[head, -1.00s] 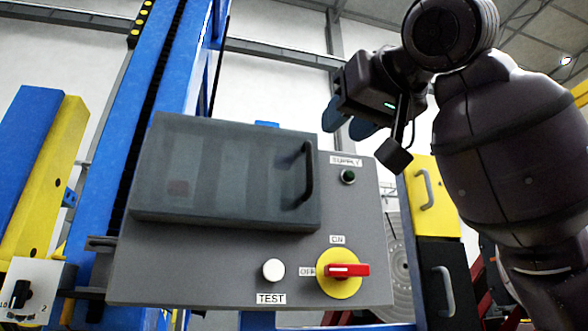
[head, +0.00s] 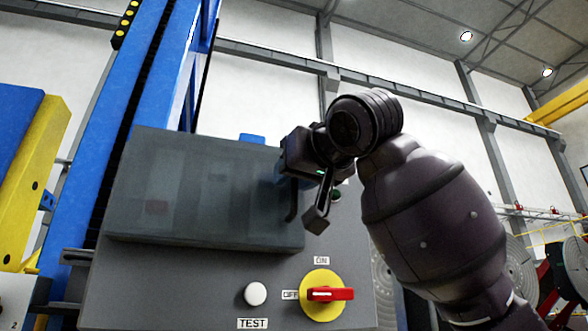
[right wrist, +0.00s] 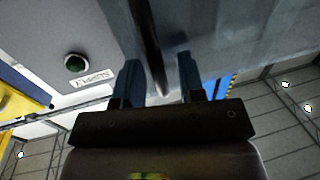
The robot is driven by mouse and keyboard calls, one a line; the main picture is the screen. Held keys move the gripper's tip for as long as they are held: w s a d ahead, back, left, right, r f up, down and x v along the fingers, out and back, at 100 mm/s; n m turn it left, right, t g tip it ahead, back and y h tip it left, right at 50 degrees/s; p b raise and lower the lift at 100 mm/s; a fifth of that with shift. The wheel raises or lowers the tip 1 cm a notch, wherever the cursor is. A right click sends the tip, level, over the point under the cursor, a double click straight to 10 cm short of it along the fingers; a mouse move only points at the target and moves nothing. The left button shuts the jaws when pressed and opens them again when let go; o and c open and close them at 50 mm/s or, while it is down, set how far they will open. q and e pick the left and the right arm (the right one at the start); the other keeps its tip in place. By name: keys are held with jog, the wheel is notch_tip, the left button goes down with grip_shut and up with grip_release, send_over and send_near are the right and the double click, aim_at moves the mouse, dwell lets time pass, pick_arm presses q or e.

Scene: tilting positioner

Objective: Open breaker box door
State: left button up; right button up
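The breaker box door (head: 205,205) is a dark, see-through grey cover, shut on the grey panel, with a black bar handle (head: 292,205) at its right side. My right gripper (head: 284,174) is at the handle's upper part and hides some of it. In the right wrist view, the two blue fingers of my right gripper (right wrist: 158,80) are open, with the black handle (right wrist: 148,40) running between them, closer to the left finger. A gap shows on both sides of the bar, so it is not clamped. My left gripper is out of view.
The panel (head: 190,290) also carries a white TEST button (head: 256,294), a red rotary switch (head: 330,294) on a yellow disc, and a green SUPPLY lamp (right wrist: 76,63). A blue column (head: 150,80) stands behind at left.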

jog(key=shift+c, duration=0.3)
grip_shut()
dwell(0.3)
